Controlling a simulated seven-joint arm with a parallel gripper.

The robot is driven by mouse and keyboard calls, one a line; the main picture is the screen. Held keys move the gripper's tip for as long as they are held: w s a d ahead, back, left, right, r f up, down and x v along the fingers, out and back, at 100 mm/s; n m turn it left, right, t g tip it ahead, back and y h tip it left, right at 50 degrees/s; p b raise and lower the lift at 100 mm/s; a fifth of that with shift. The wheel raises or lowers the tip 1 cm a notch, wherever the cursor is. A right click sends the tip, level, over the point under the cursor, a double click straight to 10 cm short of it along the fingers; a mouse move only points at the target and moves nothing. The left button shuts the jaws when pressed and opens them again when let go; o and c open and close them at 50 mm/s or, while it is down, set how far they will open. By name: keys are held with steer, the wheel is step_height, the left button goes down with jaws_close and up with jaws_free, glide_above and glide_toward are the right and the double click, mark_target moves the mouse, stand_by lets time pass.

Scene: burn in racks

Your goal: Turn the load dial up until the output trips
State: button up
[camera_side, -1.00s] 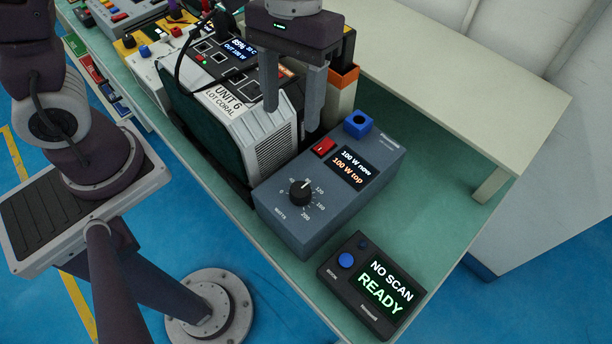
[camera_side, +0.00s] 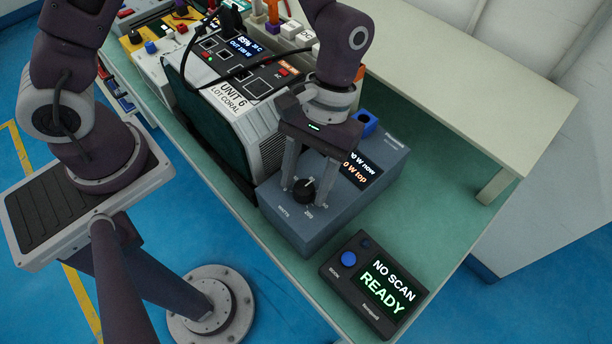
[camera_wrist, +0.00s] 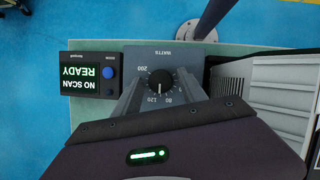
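The load dial (camera_side: 304,190) is a black knob with a white pointer line on the blue-grey load box (camera_side: 345,215). It also shows in the wrist view (camera_wrist: 160,84), with its pointer between the marks for 80 and 120. My gripper (camera_side: 305,184) is over the box with its two fingers apart, one on each side of the dial. I cannot tell whether the fingers touch the knob.
A black scan box (camera_side: 375,285) with a blue button reads "NO SCAN READY" at the bench's front right. Cables cross the power unit's top. Green bench surface (camera_side: 440,200) is clear at right.

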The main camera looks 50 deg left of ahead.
jaws_close()
steer(key=m+y, duration=0.1)
steer(key=m, duration=0.3)
steer(key=shift+d+m+y, duration=0.1)
steer(key=shift+m+y, duration=0.3)
steer(key=shift+o, duration=1.3)
jaws_free()
steer(key=v, duration=0.6)
steer(key=shift+w+r, duration=0.1)
steer(key=shift+w, duration=0.1)
steer(key=shift+w+r, duration=0.1)
steer(key=shift+r, duration=0.3)
